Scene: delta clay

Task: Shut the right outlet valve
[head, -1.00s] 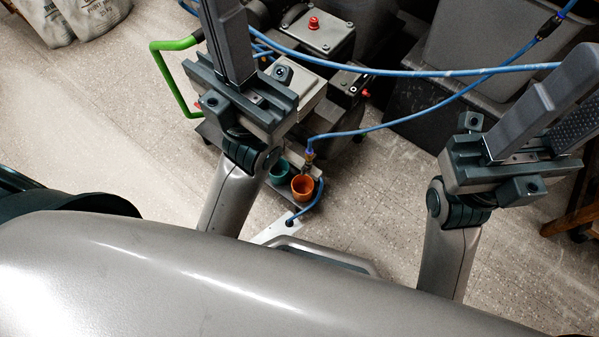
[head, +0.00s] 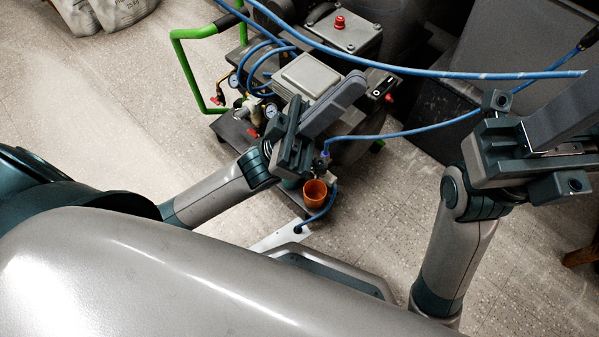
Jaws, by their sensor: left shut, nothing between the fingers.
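The compressor (head: 300,75) has brass outlet fittings with round gauges on its left side. One red valve handle (head: 217,101) sits at the far left of the fittings. Another red handle (head: 253,133) sits lower and to the right, near the gauge cluster. I cannot tell for sure how either handle is turned. My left gripper (head: 352,84) is shut and empty, over the compressor's front right, to the right of both handles and apart from them. My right gripper (head: 588,98) is at the right edge, far from the valves; its fingertips are partly cut off.
A green handle bar (head: 181,65) stands left of the valves. Blue hoses (head: 430,73) cross above the compressor. A grey bin (head: 510,40) is at the back right. Floor at left is clear.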

